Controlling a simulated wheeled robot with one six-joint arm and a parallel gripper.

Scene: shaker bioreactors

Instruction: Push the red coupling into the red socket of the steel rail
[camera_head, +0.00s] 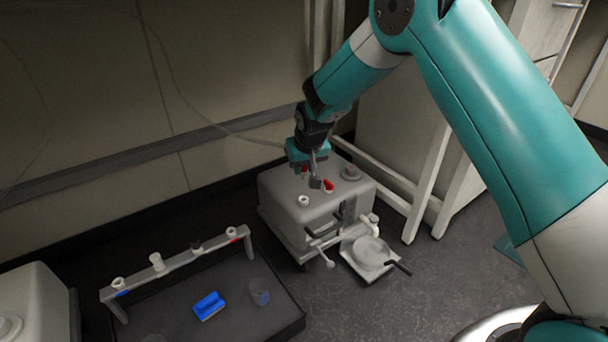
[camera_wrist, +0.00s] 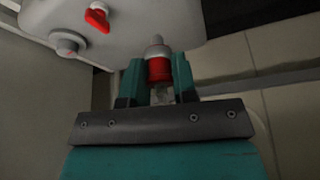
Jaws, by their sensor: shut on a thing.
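My gripper (camera_head: 310,174) is above the white machine's top in the head view. In the wrist view its two fingers (camera_wrist: 159,82) are shut on the red coupling (camera_wrist: 159,69), a red-banded piece with a pale grey tip. In the head view the coupling is mostly hidden by the gripper. The steel rail (camera_head: 180,262) stands at the lower left, well apart from my gripper. Its red-marked socket (camera_head: 232,235) is near the rail's right end; other fittings sit along it, with a blue mark at the left end.
A dark tray (camera_head: 240,327) under the rail holds a blue block (camera_head: 208,305) and a clear cup (camera_head: 260,292).

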